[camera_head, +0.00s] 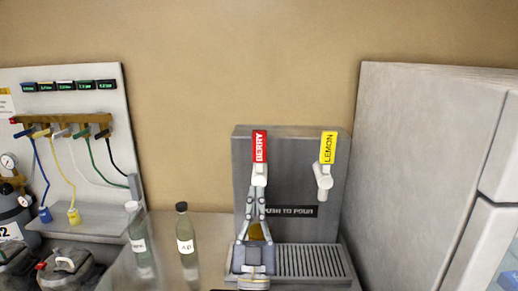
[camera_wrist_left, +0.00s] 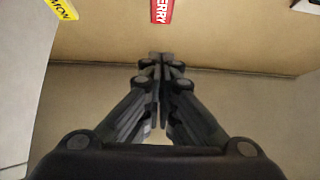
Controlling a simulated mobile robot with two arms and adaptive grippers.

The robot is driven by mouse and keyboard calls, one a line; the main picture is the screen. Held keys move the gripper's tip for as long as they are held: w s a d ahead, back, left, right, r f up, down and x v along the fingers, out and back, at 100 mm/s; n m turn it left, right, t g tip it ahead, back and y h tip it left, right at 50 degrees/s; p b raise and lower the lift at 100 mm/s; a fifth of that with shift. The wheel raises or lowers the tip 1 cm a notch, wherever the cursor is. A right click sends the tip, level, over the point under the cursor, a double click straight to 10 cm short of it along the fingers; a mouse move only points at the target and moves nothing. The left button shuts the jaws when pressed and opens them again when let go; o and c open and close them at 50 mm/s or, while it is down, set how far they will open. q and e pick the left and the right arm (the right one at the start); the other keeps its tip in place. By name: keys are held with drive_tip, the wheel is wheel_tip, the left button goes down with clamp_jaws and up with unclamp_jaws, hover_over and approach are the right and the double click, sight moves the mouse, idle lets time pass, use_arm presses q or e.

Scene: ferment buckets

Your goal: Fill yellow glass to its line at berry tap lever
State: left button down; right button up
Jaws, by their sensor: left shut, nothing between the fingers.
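The berry tap lever (camera_head: 260,146) is a red handle with white lettering on the left of a grey dispenser. Its lower end also shows at the top of the wrist view (camera_wrist_left: 161,9). My left gripper (camera_head: 257,190) is shut and empty, with its tips just at or below the berry tap's white spout; contact cannot be told. The shut fingertips also show in the wrist view (camera_wrist_left: 160,60). An amber-yellow thing, likely the yellow glass (camera_head: 256,232), shows in part behind my gripper, under the berry tap. Its line and fill level are hidden. My right gripper is not in view.
The yellow lemon lever (camera_head: 328,147) is right of the berry one. A grated drip tray (camera_head: 312,262) lies below. Two bottles, one white-capped (camera_head: 138,235) and one dark-capped (camera_head: 185,240), stand left of the dispenser. A tall grey cabinet (camera_head: 420,170) bounds the right.

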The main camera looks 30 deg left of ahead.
sight(259, 151)
use_arm(q)
drive_tip(key=p+x, duration=0.1)
drive_tip(key=x, duration=0.3)
drive_tip(key=f+p+x, duration=0.1)
drive_tip(key=p+x, duration=0.1)
drive_tip(key=x, duration=0.2)
drive_tip(key=w+p+x, duration=0.1)
drive_tip(key=p+x, duration=0.1)
drive_tip(key=x, duration=0.2)
drive_tip(key=shift+w+a+f, duration=0.15)
drive_tip(key=shift+w+a, duration=0.05)
drive_tip(key=shift+a, duration=0.2)
drive_tip(key=shift+w+a, duration=0.2)
drive_tip(key=shift+w, duration=0.2)
drive_tip(key=shift+f, duration=0.1)
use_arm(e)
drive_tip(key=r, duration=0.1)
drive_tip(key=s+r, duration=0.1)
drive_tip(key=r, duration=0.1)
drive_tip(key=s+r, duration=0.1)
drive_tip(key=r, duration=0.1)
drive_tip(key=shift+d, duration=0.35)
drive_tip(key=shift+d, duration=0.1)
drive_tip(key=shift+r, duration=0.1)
